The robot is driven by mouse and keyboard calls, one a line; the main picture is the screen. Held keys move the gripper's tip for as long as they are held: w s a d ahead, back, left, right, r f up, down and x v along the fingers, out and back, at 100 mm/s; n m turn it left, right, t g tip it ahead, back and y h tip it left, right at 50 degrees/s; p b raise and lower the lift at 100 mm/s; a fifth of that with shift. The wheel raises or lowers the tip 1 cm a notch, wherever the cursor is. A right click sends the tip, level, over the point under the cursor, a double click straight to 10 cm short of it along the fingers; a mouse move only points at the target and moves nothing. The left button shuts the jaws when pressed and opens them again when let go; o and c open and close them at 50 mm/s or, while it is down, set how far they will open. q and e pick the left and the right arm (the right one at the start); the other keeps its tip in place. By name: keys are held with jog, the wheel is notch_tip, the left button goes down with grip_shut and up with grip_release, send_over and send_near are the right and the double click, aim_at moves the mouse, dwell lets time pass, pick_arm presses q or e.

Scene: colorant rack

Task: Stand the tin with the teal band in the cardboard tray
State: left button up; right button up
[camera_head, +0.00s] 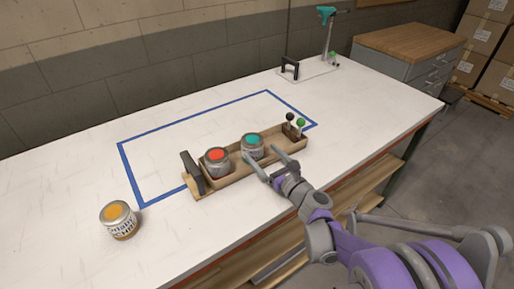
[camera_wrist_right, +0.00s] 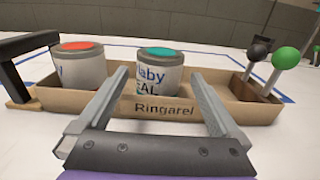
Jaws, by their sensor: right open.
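The tin with the teal top (camera_head: 253,146) stands upright inside the cardboard tray (camera_head: 228,178), near its middle. In the right wrist view the tin (camera_wrist_right: 158,76) shows behind the tray's front wall (camera_wrist_right: 225,108), which hides its base. My right gripper (camera_head: 261,153) is open at the tray's front side, with its fingers pointing at the tin, one toward each side of it. Nothing is held between the fingers. Whether the fingertips touch the tin cannot be told. My left gripper is not in view.
A red-topped tin (camera_head: 216,161) stands in the tray's left part. A black handle (camera_head: 192,172) is at the left end; black and green knobs (camera_head: 300,123) are at the right end. An orange-topped tin (camera_head: 119,219) stands on the table, front left. Blue tape (camera_head: 120,160) outlines clear space behind.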

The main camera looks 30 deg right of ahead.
jog(key=s, duration=0.7)
jog(key=shift+d, duration=0.2)
